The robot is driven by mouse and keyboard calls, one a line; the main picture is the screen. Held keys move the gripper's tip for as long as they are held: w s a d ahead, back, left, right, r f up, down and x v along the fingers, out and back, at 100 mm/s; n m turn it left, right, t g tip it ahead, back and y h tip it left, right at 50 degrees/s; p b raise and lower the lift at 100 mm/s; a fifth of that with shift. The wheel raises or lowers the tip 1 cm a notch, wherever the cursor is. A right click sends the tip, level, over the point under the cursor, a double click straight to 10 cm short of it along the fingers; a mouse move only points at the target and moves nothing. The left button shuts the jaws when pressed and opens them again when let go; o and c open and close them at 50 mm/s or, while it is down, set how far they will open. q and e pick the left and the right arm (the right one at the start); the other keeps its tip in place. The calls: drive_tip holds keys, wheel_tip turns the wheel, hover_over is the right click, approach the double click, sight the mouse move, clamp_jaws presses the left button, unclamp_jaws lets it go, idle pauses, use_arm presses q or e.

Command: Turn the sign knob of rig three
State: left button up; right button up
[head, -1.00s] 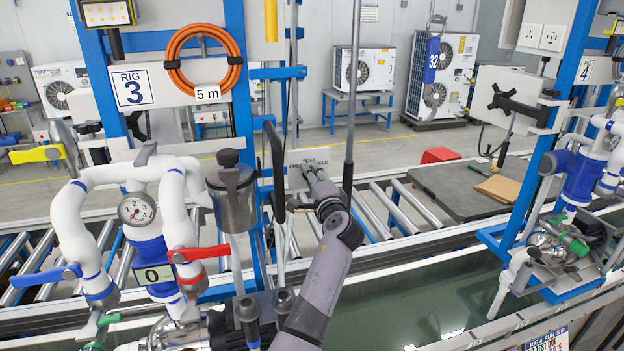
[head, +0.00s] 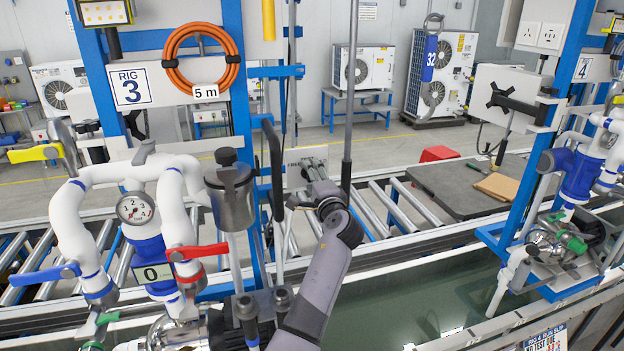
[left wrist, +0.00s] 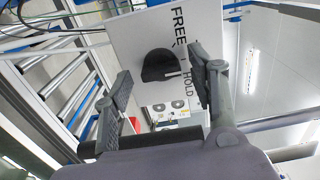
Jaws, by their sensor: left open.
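The sign of rig three is a white panel (head: 293,156) beside the blue post in the head view, mostly hidden behind my left gripper (head: 313,168). In the left wrist view the white panel (left wrist: 128,38) reads FREE and HOLD, with the lettering turned sideways. Its black knob (left wrist: 158,64) has a pale mark on the side facing the lettering. My left gripper (left wrist: 160,70) is open, with one finger on each side of the knob in this view. I cannot tell whether the fingers touch it. My right gripper is not in view.
The RIG 3 label (head: 131,87) and orange hose coil (head: 202,58) hang on the frame at left. A grey vertical rod (head: 351,100) stands close right of my gripper. A steel canister (head: 231,195) and white piping (head: 72,225) stand left. Rollers (head: 400,207) lie behind.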

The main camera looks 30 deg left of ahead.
use_arm(q)
drive_tip(key=shift+a, duration=0.1)
drive_tip(key=v, duration=1.2)
